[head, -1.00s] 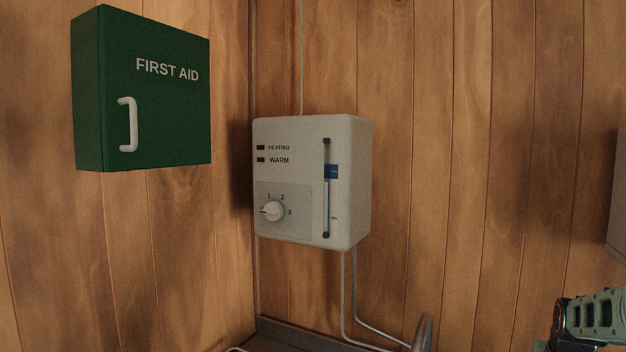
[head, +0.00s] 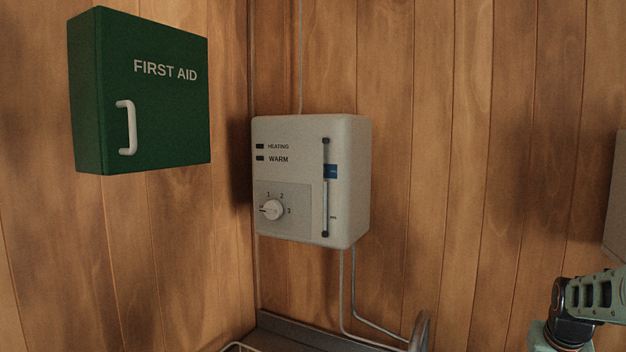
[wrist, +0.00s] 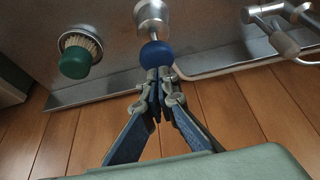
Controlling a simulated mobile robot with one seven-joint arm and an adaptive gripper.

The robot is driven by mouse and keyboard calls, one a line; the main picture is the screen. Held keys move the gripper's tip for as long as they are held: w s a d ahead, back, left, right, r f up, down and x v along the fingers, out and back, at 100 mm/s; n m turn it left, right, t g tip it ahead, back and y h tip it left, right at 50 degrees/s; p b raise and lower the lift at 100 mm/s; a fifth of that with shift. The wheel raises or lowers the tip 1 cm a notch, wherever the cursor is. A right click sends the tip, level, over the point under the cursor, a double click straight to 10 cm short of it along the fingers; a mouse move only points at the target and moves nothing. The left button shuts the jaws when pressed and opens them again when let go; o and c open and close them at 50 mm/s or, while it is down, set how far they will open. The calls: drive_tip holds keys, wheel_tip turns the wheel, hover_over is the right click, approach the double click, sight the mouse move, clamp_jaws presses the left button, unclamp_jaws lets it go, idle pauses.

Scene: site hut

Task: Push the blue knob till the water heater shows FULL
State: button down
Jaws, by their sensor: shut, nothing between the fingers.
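The blue knob (wrist: 155,54) is a round ball on a metal stem and collar on a steel surface, in the wrist view. My gripper (wrist: 158,76) is shut and empty, its fingertips right at the knob; I cannot tell whether they touch it. The water heater (head: 311,180) is a pale box on the wood wall in the head view. It has HEATING and WARM lamps, both dark, a white dial (head: 273,210) and a vertical gauge tube (head: 325,188) with a blue label (head: 331,171) beside its upper part. The label's text and the water level are too small to read.
A green-backed round brush (wrist: 76,58) sits left of the knob, and a metal tap (wrist: 275,16) is to its right. A green first aid box (head: 155,95) hangs left of the heater. Pipes (head: 345,295) run down below the heater.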

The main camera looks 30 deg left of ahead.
drive_tip(key=shift+f+b, duration=1.7)
drive_tip(key=shift+f, duration=0.85)
drive_tip(key=shift+r+p, duration=1.7)
drive_tip(key=shift+r, duration=0.85)
wheel_tip(320, 180, up, 6)
drive_tip(key=p, duration=0.4)
